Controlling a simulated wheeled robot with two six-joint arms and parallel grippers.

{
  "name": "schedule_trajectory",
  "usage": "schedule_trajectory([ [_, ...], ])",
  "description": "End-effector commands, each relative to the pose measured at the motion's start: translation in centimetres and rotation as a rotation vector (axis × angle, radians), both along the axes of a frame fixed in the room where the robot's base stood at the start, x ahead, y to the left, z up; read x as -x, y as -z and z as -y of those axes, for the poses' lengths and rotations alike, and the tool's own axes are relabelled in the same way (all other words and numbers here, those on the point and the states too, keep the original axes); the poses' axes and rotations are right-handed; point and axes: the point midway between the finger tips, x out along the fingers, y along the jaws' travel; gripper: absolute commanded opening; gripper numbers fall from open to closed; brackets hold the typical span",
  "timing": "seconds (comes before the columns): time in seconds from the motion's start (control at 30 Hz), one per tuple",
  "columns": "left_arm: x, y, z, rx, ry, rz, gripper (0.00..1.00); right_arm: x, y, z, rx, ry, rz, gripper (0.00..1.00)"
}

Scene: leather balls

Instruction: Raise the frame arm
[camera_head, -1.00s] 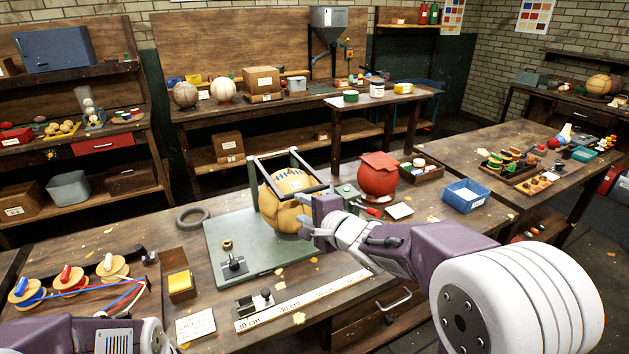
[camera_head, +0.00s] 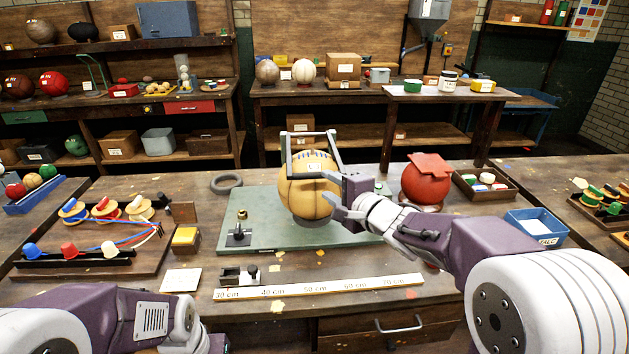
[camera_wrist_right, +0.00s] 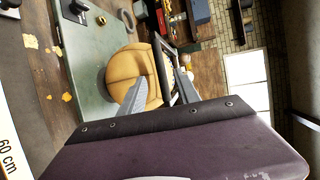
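The frame arm (camera_head: 288,150) is a grey metal U-shaped frame with a dark labelled crossbar, standing around a tan stitched ball (camera_head: 305,199) on a green base plate (camera_head: 262,212). My right gripper (camera_head: 329,190) is at the frame's right side, close to the ball. In the right wrist view, its two grey fingers (camera_wrist_right: 160,88) are apart, with a dark bar of the frame arm (camera_wrist_right: 163,66) running between them; contact is unclear. The ball (camera_wrist_right: 133,76) is just beyond. My left arm enters at bottom left in the head view; its gripper is out of frame.
A red ball (camera_head: 425,183) under a red cover stands right of the plate, near a blue bin (camera_head: 536,228). A ruler (camera_head: 318,288) lies along the front. Wire spools (camera_head: 105,207) and a yellow block (camera_head: 186,240) are at left. A black ring (camera_head: 226,184) lies behind.

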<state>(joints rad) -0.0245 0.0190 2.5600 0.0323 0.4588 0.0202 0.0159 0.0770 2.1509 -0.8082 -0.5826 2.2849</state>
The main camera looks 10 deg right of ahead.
Motion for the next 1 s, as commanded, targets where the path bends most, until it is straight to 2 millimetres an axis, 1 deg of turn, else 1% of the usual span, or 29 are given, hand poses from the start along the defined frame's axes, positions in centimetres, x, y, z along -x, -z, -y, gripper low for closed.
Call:
schedule_trajectory([
  [0.07, 0.0, 0.0, 0.0, 0.000, 0.000, 0.000, 0.35, -0.2, 0.0, 0.0, 0.000, 0.001, 0.000, 0.39],
  [0.17, 0.0, 0.5, 0.0, 0.000, 0.000, 0.000, 0.35, -1.3, 0.5, -0.5, 0.000, -0.001, 0.000, 0.39],
  [0.4, 0.0, 1.4, 0.0, 0.000, 0.000, 0.000, 0.35, -5.8, 1.6, -2.5, -0.001, 0.000, -0.001, 0.39],
  [0.5, 0.0, 1.6, 0.0, 0.000, 0.000, 0.000, 0.35, -7.1, 1.8, -3.1, -0.001, -0.001, 0.000, 0.39],
  [0.63, 0.0, 1.6, 0.0, 0.000, 0.000, 0.000, 0.35, -8.1, 1.9, -3.4, -0.001, 0.001, 0.000, 0.39],
  [0.87, 0.0, 1.6, 0.0, 0.000, 0.000, 0.000, 0.35, -8.2, 1.9, -3.4, 0.000, 0.001, -0.001, 0.39],
  [0.9, 0.0, 1.6, 0.0, 0.000, 0.000, 0.000, 0.35, -8.2, 1.9, -3.4, 0.000, 0.001, -0.001, 0.33],
  [0.97, 0.0, 1.6, 0.0, 0.000, 0.000, 0.000, 0.35, -8.2, 1.9, -3.4, 0.000, 0.001, -0.001, 0.16],
  [1.0, 0.0, 1.6, 0.0, 0.000, 0.000, 0.000, 0.35, -8.2, 1.9, -3.4, -0.001, 0.001, 0.000, 0.05],
])
